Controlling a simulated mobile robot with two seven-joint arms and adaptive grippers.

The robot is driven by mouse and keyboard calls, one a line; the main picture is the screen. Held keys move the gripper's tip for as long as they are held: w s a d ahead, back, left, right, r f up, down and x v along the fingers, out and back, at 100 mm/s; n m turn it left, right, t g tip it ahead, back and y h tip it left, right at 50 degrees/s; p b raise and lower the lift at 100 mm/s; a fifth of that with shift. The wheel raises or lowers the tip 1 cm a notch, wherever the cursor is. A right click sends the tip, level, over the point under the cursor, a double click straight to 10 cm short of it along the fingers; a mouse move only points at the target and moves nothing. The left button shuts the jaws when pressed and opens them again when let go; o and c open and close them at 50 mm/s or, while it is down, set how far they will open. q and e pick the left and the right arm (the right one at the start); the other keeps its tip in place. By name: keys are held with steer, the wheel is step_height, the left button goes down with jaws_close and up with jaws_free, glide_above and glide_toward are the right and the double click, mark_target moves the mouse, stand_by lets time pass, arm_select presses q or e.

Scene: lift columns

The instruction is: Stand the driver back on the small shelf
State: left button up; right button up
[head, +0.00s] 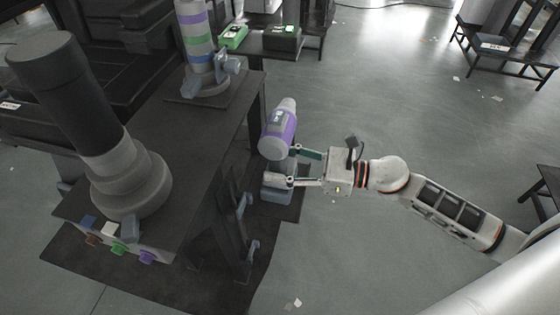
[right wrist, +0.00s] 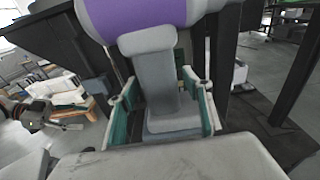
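The driver (head: 276,136) has a purple and light grey body, a grey handle and a blocky grey foot. It stands upright, or nearly so, at the right side of the dark table, its foot over a small dark shelf (head: 291,211). Its purple body (right wrist: 150,15) and handle (right wrist: 157,78) fill the middle of the right wrist view. My right gripper (head: 284,166) reaches in from the right, with its green-lined fingers on either side of the handle. In the right wrist view the fingers (right wrist: 163,108) look spread, with gaps beside the handle. The foot's contact with the shelf is partly hidden. My left gripper is not in view.
The dark table (head: 180,130) carries a large dark and grey column (head: 90,120) and a banded column (head: 196,40). Blue levers (head: 243,205) stick out from the table's side below. Green and black boxes (head: 283,37) stand on a farther table. The floor at right is mostly clear.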

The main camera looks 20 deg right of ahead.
mark_target(287, 165)
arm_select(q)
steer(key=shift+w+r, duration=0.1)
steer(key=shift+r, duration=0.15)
arm_select(e)
steer(key=shift+r, duration=0.15)
